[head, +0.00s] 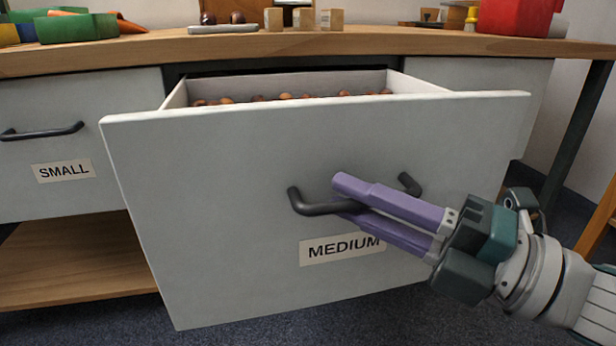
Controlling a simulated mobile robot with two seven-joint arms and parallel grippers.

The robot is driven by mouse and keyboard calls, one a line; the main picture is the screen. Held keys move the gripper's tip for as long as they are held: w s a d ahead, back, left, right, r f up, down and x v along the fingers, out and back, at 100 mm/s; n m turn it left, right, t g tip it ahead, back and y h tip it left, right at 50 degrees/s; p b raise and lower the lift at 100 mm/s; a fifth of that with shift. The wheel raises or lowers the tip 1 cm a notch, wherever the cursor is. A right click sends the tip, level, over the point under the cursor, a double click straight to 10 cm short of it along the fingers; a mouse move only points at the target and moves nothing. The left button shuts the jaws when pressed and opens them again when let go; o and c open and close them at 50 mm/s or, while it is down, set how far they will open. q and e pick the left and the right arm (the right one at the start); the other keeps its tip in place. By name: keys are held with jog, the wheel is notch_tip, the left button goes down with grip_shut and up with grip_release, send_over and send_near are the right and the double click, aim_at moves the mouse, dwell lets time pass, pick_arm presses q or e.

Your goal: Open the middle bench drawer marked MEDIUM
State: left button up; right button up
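The middle drawer (220,200), marked MEDIUM (342,248), stands pulled out from the bench, its front well forward of its neighbours. Several brown chestnuts (285,97) lie inside it. Its dark bar handle (318,208) is on the front, above the label. My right gripper (345,194) comes in from the right with its purple fingers at the handle, one above the bar and one below and behind it. The fingers cover the middle of the handle, and the bar appears to lie between them. My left gripper is not in view.
The closed SMALL drawer (75,150) is on the left, with its own dark handle (42,131). On the bench top (200,44) are a green tray (78,27), wooden blocks (303,18) and a red container (517,15). A wooden shelf (80,262) is low on the left.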

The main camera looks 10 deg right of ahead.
jog(key=o, duration=0.3)
jog(key=shift+s, duration=0.1)
jog(key=p+v, duration=0.2)
jog(key=v, duration=0.8)
